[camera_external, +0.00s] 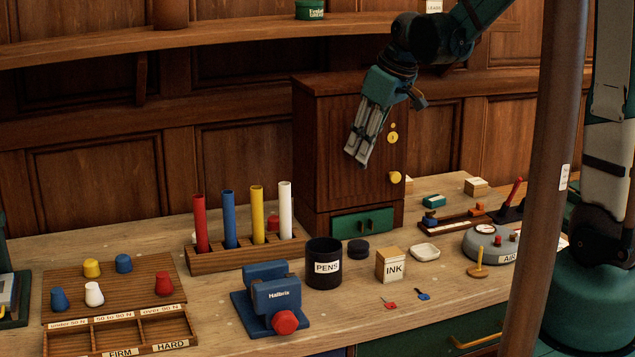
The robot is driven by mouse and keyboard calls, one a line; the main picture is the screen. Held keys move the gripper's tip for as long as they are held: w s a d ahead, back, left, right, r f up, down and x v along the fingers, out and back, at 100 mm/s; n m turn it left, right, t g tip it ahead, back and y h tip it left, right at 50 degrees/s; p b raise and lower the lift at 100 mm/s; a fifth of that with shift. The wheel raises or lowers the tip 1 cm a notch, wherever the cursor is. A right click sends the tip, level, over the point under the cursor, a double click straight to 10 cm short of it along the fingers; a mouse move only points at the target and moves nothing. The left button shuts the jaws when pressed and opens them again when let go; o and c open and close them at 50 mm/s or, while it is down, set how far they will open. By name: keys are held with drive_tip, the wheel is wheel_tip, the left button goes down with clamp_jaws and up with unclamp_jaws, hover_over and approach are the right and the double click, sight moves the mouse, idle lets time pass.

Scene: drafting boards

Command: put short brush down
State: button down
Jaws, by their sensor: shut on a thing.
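My gripper (357,158) hangs in the air in front of the dark wooden cabinet (322,125), above the desk, with its pale fingers pointing down and a little left. The fingers are close together, shut on the short brush. The brush itself is hidden by the fingers or too small to make out. The fingertips are well above the desk top (448,262) and apart from everything on it.
A black PENS cup (325,279), an INK box (391,267) and a white dish (425,251) stand below. A rack (205,264) with red, blue, yellow and white tubes is left. A brown post (540,190) crosses the right side.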

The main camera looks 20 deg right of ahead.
drive_tip(key=d+f+m+h, duration=0.1)
drive_tip(key=d+f, duration=0.3)
drive_tip(key=d, duration=0.8)
drive_tip(key=d+f+m+h+b, duration=0.1)
drive_tip(key=d+f+m, duration=0.2)
drive_tip(key=d, duration=0.9)
drive_tip(key=d+f+m, duration=0.3)
drive_tip(key=d+f, duration=0.2)
drive_tip(key=d, duration=0.7)
drive_tip(key=shift+w+d+f+t+h+b, duration=0.1)
drive_tip(key=shift+w+f+t+h+b, duration=0.1)
drive_tip(key=shift+t+h+b, duration=0.15)
drive_tip(key=shift+w+a+f+p, duration=0.15)
drive_tip(key=shift+w+a+f, duration=0.4)
drive_tip(key=shift+w+a, duration=1.75)
drive_tip(key=shift+w+a+f+p, duration=0.15)
drive_tip(key=shift+w+a+f, duration=0.35)
drive_tip(key=shift+w+a, duration=1.8)
drive_tip(key=shift+w+a+f+p, duration=0.15)
drive_tip(key=shift+w+a+f, duration=0.4)
drive_tip(key=shift+w+a, duration=1.75)
drive_tip(key=shift+s+a, duration=0.7)
drive_tip(key=shift+f, duration=1.55)
drive_tip(key=shift+w+a+f, duration=0.1)
drive_tip(key=shift+a+f, duration=0.05)
drive_tip(key=shift+f, duration=0.2)
